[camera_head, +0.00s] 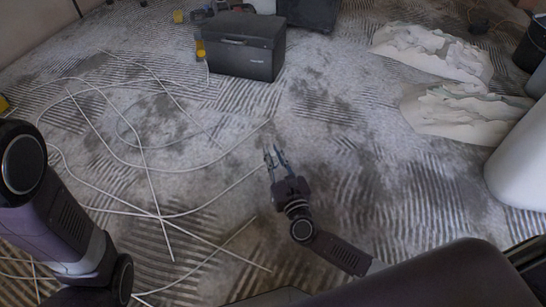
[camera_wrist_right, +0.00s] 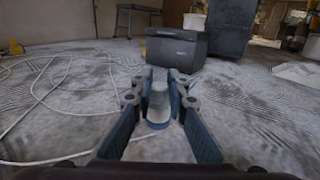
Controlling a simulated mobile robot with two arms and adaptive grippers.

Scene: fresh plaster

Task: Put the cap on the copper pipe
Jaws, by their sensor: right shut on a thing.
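My right gripper (camera_head: 275,156) reaches out above the floor in the middle of the head view. In the right wrist view, its two blue-grey fingers (camera_wrist_right: 160,76) are shut on a small, pale grey, rounded piece (camera_wrist_right: 158,108). It sits where the cap would be held, but its shape is partly hidden by the fingers. I see no copper pipe in either view. My left arm enters at the left of the head view, and its gripper is out of the picture.
A dark tool box (camera_head: 243,52) stands on the patterned floor ahead, also in the wrist view (camera_wrist_right: 176,50). White cables (camera_head: 140,150) lie loose at left. Crumpled white sheets (camera_head: 432,52) lie at right near a white rounded container (camera_head: 522,160). Floor between is clear.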

